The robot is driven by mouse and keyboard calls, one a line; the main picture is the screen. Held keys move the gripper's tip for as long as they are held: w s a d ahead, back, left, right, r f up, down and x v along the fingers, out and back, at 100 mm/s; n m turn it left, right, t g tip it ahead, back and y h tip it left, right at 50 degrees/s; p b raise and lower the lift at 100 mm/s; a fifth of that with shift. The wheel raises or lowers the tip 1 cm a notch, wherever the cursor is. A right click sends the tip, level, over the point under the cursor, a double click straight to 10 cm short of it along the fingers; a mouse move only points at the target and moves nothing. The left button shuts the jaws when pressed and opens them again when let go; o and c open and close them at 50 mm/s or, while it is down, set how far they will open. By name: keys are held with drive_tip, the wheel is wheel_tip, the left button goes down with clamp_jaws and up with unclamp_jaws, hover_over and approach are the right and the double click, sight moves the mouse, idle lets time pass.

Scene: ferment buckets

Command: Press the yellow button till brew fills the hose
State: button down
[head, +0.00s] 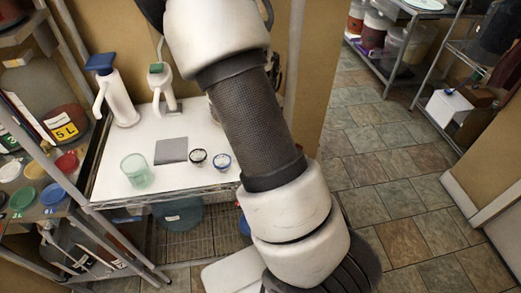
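A small yellow round disc (52,194) lies among several coloured discs on the left metal shelf. I cannot tell whether it is a button or a lid. No other yellow button shows clearly, and I cannot make out a hose or brew in one. My arm crosses the middle of the view from bottom to top and hides part of the table and the wall behind. My gripper is out of the frame or hidden, so its fingers do not show.
A white-topped table (105,185) holds a blue-topped white dispenser (117,100), a green-topped one (160,88), a grey square (171,150), a green glass (137,170) and two small round items. A large jar (40,90) stands left. The tiled floor (400,170) at right is clear.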

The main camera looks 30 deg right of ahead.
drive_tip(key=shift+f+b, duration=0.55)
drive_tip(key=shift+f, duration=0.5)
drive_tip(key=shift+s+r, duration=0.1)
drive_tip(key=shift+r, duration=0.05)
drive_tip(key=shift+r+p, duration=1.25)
drive_tip(key=shift+p, duration=0.2)
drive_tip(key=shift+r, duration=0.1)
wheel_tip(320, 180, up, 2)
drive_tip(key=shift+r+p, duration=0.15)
drive_tip(key=shift+p, duration=0.95)
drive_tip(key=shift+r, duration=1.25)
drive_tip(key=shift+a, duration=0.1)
